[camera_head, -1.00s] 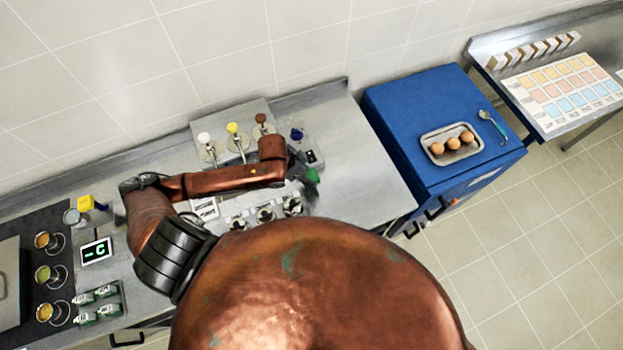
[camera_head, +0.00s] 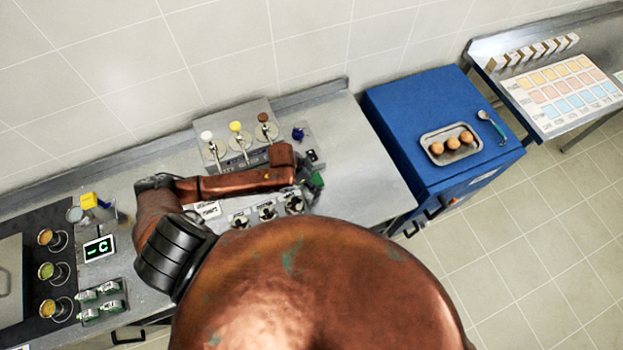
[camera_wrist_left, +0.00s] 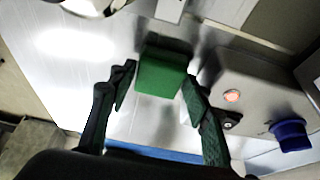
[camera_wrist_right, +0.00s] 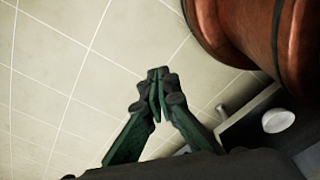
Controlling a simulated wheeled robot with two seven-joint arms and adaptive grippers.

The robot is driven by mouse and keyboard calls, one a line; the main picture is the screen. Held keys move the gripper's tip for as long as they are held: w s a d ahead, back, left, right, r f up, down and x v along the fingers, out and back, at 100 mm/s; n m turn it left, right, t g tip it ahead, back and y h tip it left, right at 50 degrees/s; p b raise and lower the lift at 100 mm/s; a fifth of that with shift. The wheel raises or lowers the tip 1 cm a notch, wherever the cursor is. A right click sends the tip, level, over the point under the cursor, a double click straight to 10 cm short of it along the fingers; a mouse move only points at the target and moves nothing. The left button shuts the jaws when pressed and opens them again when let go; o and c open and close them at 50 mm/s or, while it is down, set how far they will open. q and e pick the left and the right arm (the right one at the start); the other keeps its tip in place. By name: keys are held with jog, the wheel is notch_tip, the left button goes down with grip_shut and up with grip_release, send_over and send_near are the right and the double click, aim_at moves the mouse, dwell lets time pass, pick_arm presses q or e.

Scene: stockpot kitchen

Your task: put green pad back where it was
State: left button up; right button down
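The green pad (camera_wrist_left: 164,75) is a small green block in the left wrist view, spanning the gap between my left gripper's fingertips (camera_wrist_left: 160,80). The fingers sit against its two sides, and it is over the steel counter; any gap beneath it cannot be judged. In the head view my left gripper (camera_head: 314,182) is at the counter's front right, just in front of the grey box with a blue knob (camera_head: 298,134), and partly hidden by my arm. My right gripper (camera_wrist_right: 158,92) is shut and empty in the right wrist view, against the tiles; it is hidden in the head view.
The grey box (camera_wrist_left: 250,95) with a red light and blue knob stands close to the right of the pad in the left wrist view. The blue cabinet (camera_head: 400,105) with an egg tray (camera_head: 430,157) is farther right. Counter between is clear.

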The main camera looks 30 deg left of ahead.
pick_arm(q)
jog(key=shift+o, duration=0.4)
jog(key=shift+s, duration=0.15)
jog(key=shift+r, duration=0.1)
jog(key=shift+a+r, duration=0.1)
jog(key=shift+r, duration=0.25)
jog(key=v, duration=1.1)
jog(key=shift+r, duration=0.15)
pick_arm(e)
jog(key=shift+s+a+f, duration=0.1)
jog(key=shift+s+f, duration=0.1)
jog(key=shift+s, duration=0.35)
pick_arm(q)
jog(key=shift+s+a, duration=0.1)
